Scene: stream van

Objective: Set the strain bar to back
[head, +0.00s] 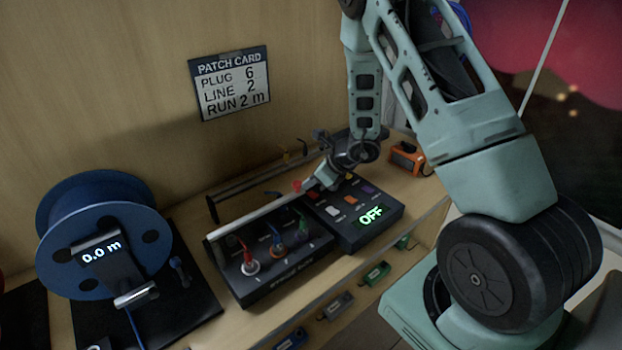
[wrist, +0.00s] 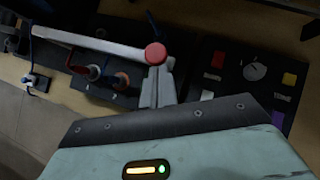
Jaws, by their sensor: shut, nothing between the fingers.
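The strain bar (head: 250,215) is a pale grey bar over the rear part of the black socket box (head: 285,283). It has a red knob (head: 297,186) at its right end. The bar (wrist: 90,42) and the knob (wrist: 155,53) also show in the wrist view. My gripper (head: 308,187) is at the knob end of the bar. In the wrist view my gripper's fingers (wrist: 156,78) are together, with their tips at the knob. They hold nothing, and I cannot tell whether they touch it. The fingertips are hard to see in the head view.
Several coloured plugs stand in the socket box. A button box (head: 352,212) reading OFF adjoins it on the right. A blue cable reel (head: 140,215) reading 0.0 m stands at left. A dark rail (head: 250,182) lies behind. A patch card (head: 230,84) hangs on the wall.

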